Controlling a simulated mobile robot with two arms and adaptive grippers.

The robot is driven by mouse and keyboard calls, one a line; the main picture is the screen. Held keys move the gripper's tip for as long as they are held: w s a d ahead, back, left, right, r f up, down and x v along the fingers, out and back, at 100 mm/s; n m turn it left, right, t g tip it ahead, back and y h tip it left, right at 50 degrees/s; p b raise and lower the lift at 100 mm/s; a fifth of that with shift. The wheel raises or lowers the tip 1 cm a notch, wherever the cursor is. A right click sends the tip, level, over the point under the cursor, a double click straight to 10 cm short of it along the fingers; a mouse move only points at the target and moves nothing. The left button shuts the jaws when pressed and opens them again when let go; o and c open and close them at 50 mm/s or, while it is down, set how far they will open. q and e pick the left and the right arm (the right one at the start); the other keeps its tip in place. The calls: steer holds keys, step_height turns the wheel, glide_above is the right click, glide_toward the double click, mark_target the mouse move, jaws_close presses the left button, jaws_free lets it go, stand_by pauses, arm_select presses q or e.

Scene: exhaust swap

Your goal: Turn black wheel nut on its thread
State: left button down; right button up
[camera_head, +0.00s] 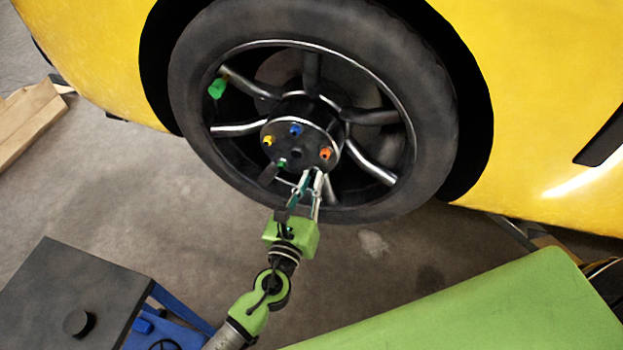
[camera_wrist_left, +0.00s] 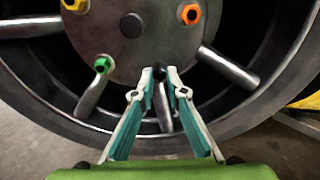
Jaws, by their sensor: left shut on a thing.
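The wheel (camera_head: 411,92) is mounted on the yellow car, with its hub (camera_head: 272,127) facing me. My left gripper (camera_head: 312,173) reaches up to the lower right of the hub, its fingertips close together. In the left wrist view the gripper (camera_wrist_left: 161,75) is shut on the black wheel nut (camera_wrist_left: 160,71), a small dark piece between the tips at the hub's lower edge. The fingers cover most of the nut, so its fit on the thread cannot be seen. In the head view the nut is hidden. My right gripper is not in view.
Blue (camera_head: 296,130), yellow (camera_head: 268,140), orange (camera_head: 326,153) and green (camera_head: 282,163) nuts sit on the hub around its dark centre. A green cylinder (camera_head: 217,88) shows at the rim. A dark-topped table (camera_head: 60,280) stands lower left; wooden planks (camera_head: 28,122) lie far left.

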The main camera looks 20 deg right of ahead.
arm_select(q)
steer(key=m+p, duration=0.1)
steer(key=m, duration=0.3)
steer(key=shift+m+p, duration=0.3)
steer(key=shift+p, duration=0.05)
steer(key=shift+a+m, duration=0.1)
steer(key=shift+m, duration=0.5)
steer(key=shift+f, duration=0.1)
steer(key=c, duration=2)
jaws_free()
